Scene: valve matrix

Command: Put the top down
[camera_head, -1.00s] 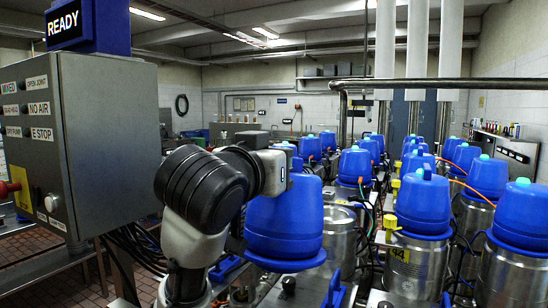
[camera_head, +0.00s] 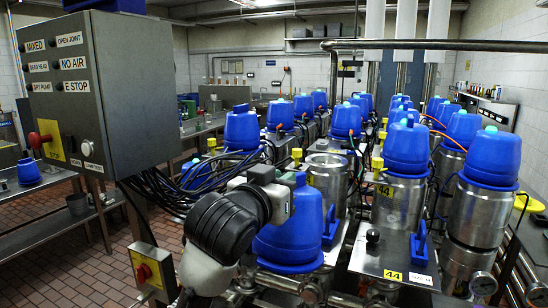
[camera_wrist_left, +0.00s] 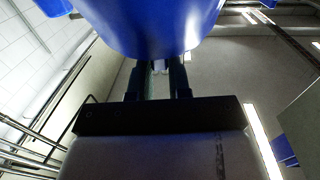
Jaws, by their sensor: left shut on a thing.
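A blue plastic top (camera_head: 288,232) is held upright by my left gripper (camera_head: 294,188), left of centre in the head view. The fingers are largely hidden there. In the left wrist view, the two dark fingers (camera_wrist_left: 158,82) reach up to the blue top (camera_wrist_left: 150,25), which fills the upper middle. A steel valve body without a blue top (camera_head: 327,172) stands just behind the held top, its round upper rim showing. Whether the held top touches anything underneath cannot be told. My right gripper is out of view.
Rows of steel valves with blue tops (camera_head: 407,147) stand behind and to the right. A grey control box (camera_head: 98,95) hangs at the left, with cables (camera_head: 190,182) running from it. A flat steel plate marked 44 (camera_head: 385,255) lies front right. Brick-tiled floor is free at left.

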